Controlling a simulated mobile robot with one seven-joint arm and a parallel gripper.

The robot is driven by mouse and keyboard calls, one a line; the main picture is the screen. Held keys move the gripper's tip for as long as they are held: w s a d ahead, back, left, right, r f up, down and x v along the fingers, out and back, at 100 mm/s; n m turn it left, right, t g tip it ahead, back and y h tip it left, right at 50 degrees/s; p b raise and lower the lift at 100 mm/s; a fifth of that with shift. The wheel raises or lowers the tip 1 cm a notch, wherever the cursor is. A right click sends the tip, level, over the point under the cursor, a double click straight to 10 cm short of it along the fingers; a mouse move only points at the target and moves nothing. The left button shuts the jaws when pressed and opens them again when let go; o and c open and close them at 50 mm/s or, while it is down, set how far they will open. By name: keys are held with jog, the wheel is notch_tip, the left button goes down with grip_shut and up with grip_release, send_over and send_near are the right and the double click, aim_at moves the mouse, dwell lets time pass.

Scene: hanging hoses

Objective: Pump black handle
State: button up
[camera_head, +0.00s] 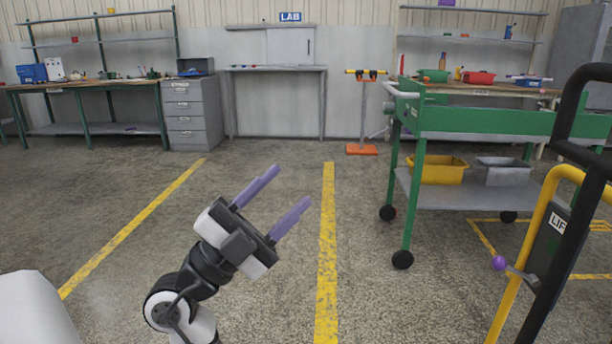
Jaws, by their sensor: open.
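At the right edge stands a black tubular handle (565,118), bent over at its top and partly cut off by the frame. It is on or beside a yellow-framed lift (528,255) with a partly hidden label reading "LIF". A short lever with a purple ball knob (499,263) sticks out from the lift towards the left. My gripper (290,186) is at lower centre, pointing up and right. Its two purple fingers are apart with nothing between them. It is well left of the handle and the knob and touches neither.
A green wheeled cart (480,122) with yellow (438,169) and grey bins stands behind the lift. A workbench (85,85) and grey drawer cabinet (192,112) are at back left. An orange-based stand (362,149) is at back centre. The floor around my gripper is clear.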

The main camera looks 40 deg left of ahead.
jog(key=shift+s+a+f, duration=0.25)
jog(key=shift+s+f, duration=0.15)
jog(key=shift+s, duration=0.1)
